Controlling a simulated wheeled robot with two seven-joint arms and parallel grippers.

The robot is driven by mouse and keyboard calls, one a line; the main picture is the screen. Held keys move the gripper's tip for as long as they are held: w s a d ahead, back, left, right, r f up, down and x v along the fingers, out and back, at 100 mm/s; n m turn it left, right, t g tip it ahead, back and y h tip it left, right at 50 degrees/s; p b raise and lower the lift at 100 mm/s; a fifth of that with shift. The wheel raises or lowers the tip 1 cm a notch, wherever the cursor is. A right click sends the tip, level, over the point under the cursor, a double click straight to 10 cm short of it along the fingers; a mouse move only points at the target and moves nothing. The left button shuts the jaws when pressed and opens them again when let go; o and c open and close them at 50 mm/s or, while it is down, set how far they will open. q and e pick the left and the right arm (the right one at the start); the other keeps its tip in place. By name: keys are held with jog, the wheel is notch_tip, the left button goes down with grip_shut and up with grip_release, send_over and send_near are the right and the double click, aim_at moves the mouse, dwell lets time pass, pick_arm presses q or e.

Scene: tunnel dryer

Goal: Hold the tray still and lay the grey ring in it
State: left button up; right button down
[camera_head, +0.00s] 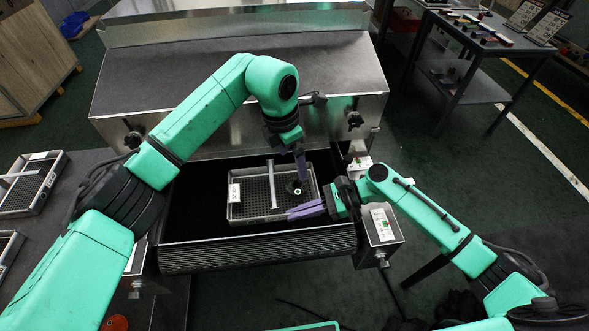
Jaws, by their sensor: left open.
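The grey tray (233,211) has a mesh floor, a raised divider and a white label on its left wall. It lies on the dark belt in the middle of the head view. A dark grey ring-like piece (290,187) with a small pale centre lies in the tray's right part. My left gripper (302,180) points down just above it, open, and partly hides it. My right gripper (290,213) comes in from the right, with its purple fingers close together on the tray's front-right rim. The exact contact there is small and hard to see.
The belt's front roller (258,250) runs below the tray, and the metal dryer housing (240,75) stands behind. More trays (30,185) lie on a table at the left. A dark shelf table (480,45) stands at the back right. The belt left of the tray is clear.

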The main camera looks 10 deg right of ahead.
dwell(0.3)
jog(key=c, duration=1)
grip_release()
jog(key=shift+d, duration=0.1)
